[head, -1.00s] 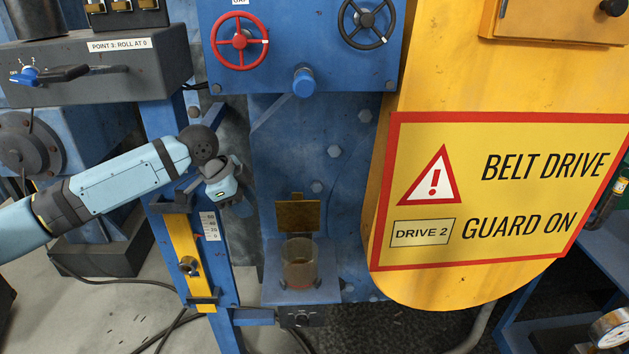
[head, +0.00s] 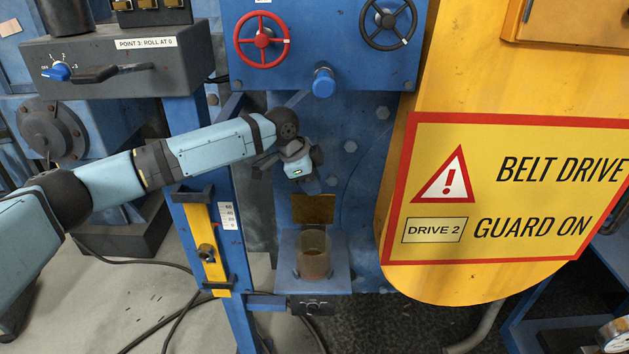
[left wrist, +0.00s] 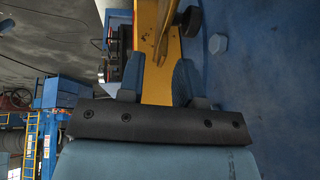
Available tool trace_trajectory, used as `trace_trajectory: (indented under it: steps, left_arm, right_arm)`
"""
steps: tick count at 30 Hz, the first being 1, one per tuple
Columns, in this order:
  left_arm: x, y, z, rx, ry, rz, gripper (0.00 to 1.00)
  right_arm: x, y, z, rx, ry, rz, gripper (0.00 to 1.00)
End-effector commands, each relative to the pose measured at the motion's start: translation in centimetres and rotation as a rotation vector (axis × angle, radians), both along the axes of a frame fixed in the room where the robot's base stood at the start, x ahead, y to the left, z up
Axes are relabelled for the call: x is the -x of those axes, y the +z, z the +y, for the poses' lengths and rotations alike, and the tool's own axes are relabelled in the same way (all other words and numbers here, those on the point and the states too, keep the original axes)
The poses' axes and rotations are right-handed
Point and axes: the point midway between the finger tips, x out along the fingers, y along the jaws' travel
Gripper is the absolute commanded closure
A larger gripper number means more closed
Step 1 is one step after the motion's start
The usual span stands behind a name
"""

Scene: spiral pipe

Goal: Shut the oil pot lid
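The oil pot (head: 314,258) is a clear cylinder with brownish contents, on a small blue shelf in the head view. Its brass lid (head: 314,209) stands upright at the back of the pot's mouth, so the pot is open. My left gripper (head: 311,184) is just above the lid's top edge, pointing down. Whether it touches the lid is not clear. In the left wrist view its two blue fingers (left wrist: 157,82) are apart, with a yellow surface showing between them. I see nothing clearly held. My right gripper is in neither view.
A yellow belt guard (head: 480,270) fills the right side. A blue knob (head: 323,82) and red handwheel (head: 262,39) are above. A yellow gauge strip (head: 206,250) on a blue post is left of the pot. The space in front of the pot looks clear.

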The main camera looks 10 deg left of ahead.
Motion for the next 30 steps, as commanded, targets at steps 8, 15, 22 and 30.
trace_trajectory:
  steps: [8,15,22,30]
  left_arm:
    - [-0.3,-1.2,-0.4,0.0,0.0,-0.002,0.68]
    - [-0.2,-1.2,-0.4,0.001,0.0,-0.003,0.82]
    - [-0.2,-1.2,-0.4,0.001,0.0,-0.003,1.0]
    - [-0.7,-1.3,-0.5,-0.002,0.0,-0.017,1.0]
  right_arm:
    - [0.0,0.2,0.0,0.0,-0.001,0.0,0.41]
    - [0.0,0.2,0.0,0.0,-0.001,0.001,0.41]
    - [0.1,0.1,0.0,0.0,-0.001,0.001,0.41]
    - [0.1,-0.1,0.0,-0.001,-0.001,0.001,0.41]
